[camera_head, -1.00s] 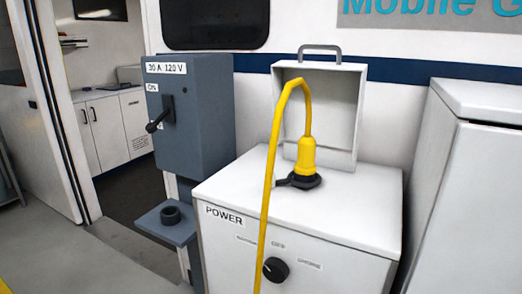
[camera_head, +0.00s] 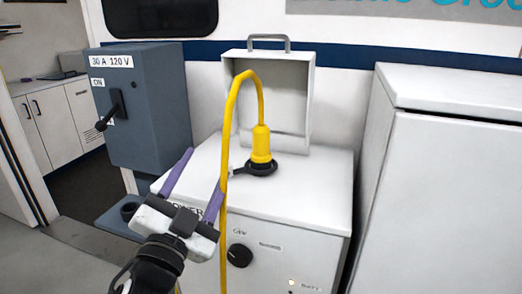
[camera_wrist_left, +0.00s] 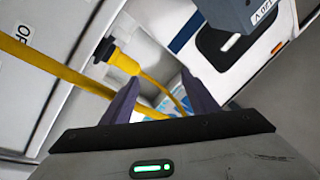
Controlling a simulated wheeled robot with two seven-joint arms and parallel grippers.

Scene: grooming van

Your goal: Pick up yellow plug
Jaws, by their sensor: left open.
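The yellow plug (camera_head: 261,146) stands upright in a black socket (camera_head: 261,168) on top of the white power cabinet (camera_head: 312,190). Its yellow cable (camera_head: 226,125) arches up from the plug and hangs down over the cabinet front. My left gripper (camera_head: 196,178) is open and empty, its purple fingers pointing up at the front left of the cabinet, apart from the plug. The right finger is close to the cable; I cannot tell if they touch. In the left wrist view the plug (camera_wrist_left: 124,62) shows beyond the fingers (camera_wrist_left: 160,98), left of centre. My right gripper is out of view.
A raised white lid (camera_head: 268,95) with a handle stands behind the plug. A grey switch box (camera_head: 140,105) with a black lever is on the left, above a small ledge. A white cabinet (camera_head: 450,180) stands at the right. A black knob (camera_head: 240,255) is on the cabinet front.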

